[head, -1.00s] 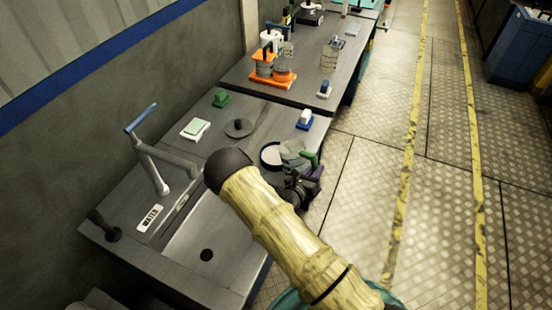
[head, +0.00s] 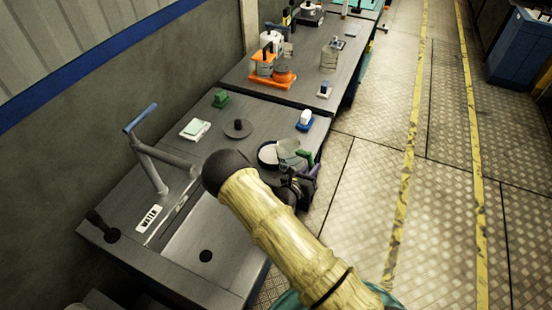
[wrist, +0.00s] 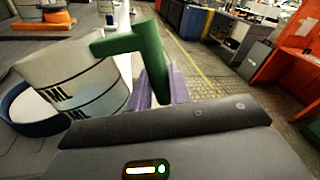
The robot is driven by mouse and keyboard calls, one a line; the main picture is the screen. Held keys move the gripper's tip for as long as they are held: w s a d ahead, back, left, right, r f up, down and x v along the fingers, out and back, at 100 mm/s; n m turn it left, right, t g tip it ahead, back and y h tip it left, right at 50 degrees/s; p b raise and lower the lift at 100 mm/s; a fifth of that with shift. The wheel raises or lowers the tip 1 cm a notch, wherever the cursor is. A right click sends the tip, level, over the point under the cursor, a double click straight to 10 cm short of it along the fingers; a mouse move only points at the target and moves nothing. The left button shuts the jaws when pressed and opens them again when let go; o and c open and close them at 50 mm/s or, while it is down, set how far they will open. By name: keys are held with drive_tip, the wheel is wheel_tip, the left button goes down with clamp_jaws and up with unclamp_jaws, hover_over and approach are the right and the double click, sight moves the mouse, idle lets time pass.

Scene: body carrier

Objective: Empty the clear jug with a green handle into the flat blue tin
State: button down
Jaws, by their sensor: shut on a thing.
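The clear jug (wrist: 75,82) with dark measuring marks and a green handle (wrist: 150,60) fills the left of the wrist view. My gripper (wrist: 165,88), with purple fingers, is shut on the green handle. In the head view the jug (head: 288,149) is at the counter's right edge, beside and partly over the flat blue tin (head: 259,158). The tin also shows behind the jug in the wrist view (wrist: 35,126). The tin has something pale inside. The jug looks tilted in the wrist view; how much it holds I cannot tell.
A dark round lid with a knob (head: 238,128), a green-and-white sponge-like block (head: 195,129) and a blue-and-white item (head: 304,120) stand nearby on the counter. The sink (head: 205,235) and faucet (head: 150,150) are at left. An orange stand (head: 272,77) is farther back.

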sight(309, 157)
drive_tip(key=shift+r, duration=0.25)
drive_tip(key=shift+r+n+p, duration=0.3)
drive_tip(key=shift+p, duration=0.2)
drive_tip(key=shift+w+a+r+n+g+p, duration=0.15)
drive_tip(key=shift+r+n+p, duration=0.25)
drive_tip(key=shift+r+p, duration=0.3)
drive_tip(key=shift+a+r+n+g+p, duration=0.15)
drive_tip(key=shift+r+n+p, duration=0.25)
drive_tip(key=shift+r+p, duration=0.25)
drive_tip(key=shift+d+r, duration=0.1)
drive_tip(key=shift+r, duration=0.05)
drive_tip(key=shift+w+r+n+p, duration=0.2)
drive_tip(key=shift+r+n+p, duration=0.15)
drive_tip(key=shift+n+p, duration=0.15)
drive_tip(key=shift+a, duration=0.2)
drive_tip(key=shift+w+a+r+n, duration=0.1)
drive_tip(key=shift+r+n, duration=0.1)
drive_tip(key=shift+n, duration=0.2)
